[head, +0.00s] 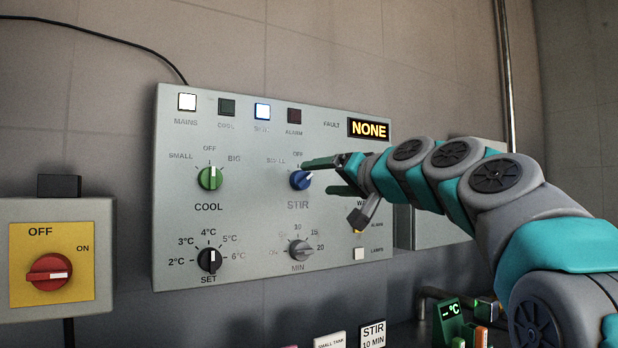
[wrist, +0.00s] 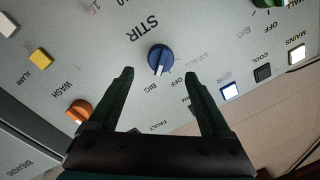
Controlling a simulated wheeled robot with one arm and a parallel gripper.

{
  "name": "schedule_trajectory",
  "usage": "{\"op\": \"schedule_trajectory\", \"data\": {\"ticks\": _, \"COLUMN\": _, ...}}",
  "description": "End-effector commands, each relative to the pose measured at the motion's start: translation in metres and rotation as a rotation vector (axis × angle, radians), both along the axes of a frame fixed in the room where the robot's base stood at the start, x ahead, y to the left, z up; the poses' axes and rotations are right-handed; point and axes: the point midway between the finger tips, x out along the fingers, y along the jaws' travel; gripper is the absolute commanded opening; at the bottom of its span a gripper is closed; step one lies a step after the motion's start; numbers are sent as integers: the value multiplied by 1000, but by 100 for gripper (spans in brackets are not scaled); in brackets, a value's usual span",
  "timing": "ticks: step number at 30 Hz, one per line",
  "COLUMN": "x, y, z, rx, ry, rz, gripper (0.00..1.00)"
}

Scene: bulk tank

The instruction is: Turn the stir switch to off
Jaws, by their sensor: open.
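The blue stir knob (head: 300,180) is on the grey control panel, with SMALL and OFF labels above it. Its white mark points up and to the right, to the right of OFF. In the wrist view the stir knob (wrist: 161,57) lies just beyond and between my fingertips, its mark towards the BIG label. My gripper (head: 318,176) is open, coming from the right, its fingers spread by the knob and covering the BIG label in the head view. My gripper (wrist: 159,76) shows empty in the wrist view. I cannot tell whether a finger touches the knob.
The green cool knob (head: 210,178) is to the left, the black set knob (head: 209,260) and grey minute knob (head: 300,250) below. The blue stir lamp (head: 262,111) and white mains lamp (head: 187,102) are lit. The fault display (head: 369,130) reads NONE. A red main switch (head: 49,273) is far left.

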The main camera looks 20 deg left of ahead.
Motion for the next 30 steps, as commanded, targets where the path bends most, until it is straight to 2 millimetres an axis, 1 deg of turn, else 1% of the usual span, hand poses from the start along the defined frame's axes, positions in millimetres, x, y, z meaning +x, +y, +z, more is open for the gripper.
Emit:
{"op": "schedule_trajectory", "data": {"ticks": 6, "x": 19, "y": 26, "z": 2, "rx": -3, "ry": -2, "rz": -2, "gripper": 82}}
{"op": "schedule_trajectory", "data": {"ticks": 10, "x": 26, "y": 37, "z": 2, "rx": -3, "ry": -2, "rz": -2, "gripper": 82}}
{"op": "schedule_trajectory", "data": {"ticks": 14, "x": 29, "y": 42, "z": 1, "rx": -2, "ry": -2, "rz": -1, "gripper": 82}}
{"op": "schedule_trajectory", "data": {"ticks": 20, "x": 29, "y": 42, "z": 1, "rx": -2, "ry": -2, "rz": 0, "gripper": 82}}
{"op": "schedule_trajectory", "data": {"ticks": 30, "x": 29, "y": 42, "z": 0, "rx": -2, "ry": -2, "rz": -1, "gripper": 45}}
